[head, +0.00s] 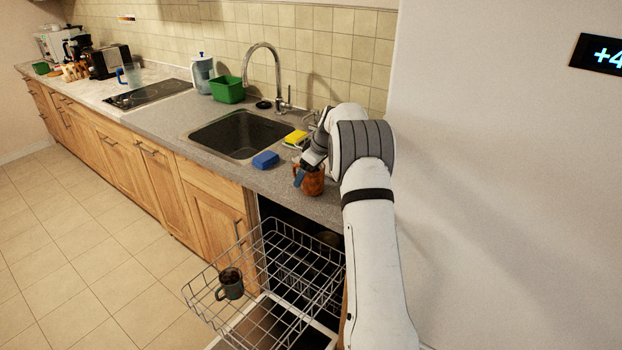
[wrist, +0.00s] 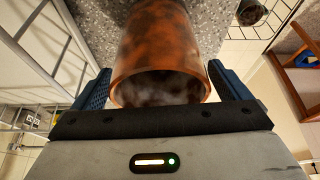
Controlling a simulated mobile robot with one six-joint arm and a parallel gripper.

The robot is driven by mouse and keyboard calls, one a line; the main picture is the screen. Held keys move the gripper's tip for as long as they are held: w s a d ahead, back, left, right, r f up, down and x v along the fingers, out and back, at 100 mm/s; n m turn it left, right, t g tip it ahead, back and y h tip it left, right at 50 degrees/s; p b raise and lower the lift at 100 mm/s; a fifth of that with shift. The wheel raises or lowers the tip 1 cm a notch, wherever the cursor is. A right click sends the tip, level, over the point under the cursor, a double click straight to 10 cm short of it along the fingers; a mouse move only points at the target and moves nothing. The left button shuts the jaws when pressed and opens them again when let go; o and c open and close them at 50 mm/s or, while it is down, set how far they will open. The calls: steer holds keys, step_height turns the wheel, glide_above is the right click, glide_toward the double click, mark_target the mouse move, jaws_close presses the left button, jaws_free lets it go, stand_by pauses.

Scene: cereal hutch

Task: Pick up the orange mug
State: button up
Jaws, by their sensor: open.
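The orange mug (head: 312,181), mottled with dark patches, stands on the grey counter at its front edge, right of the sink. In the wrist view the orange mug (wrist: 160,55) fills the upper middle, its round rim facing the camera. My gripper (wrist: 165,90) is open, with one blue finger on each side of the mug. From the head, my gripper (head: 305,172) is at the mug, and my wrist partly covers this spot. I cannot tell whether the fingers touch the mug.
A blue sponge (head: 265,160) and a yellow sponge (head: 296,137) lie left of the mug by the sink (head: 240,134). Below, an open dishwasher rack (head: 275,262) holds a dark mug (head: 230,284). A green container (head: 228,90) and faucet (head: 270,70) stand behind. A white wall (head: 500,200) bounds the right.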

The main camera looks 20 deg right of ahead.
steer(key=shift+c, duration=0.3)
steer(key=c, duration=1.2)
steer(key=shift+r, duration=0.15)
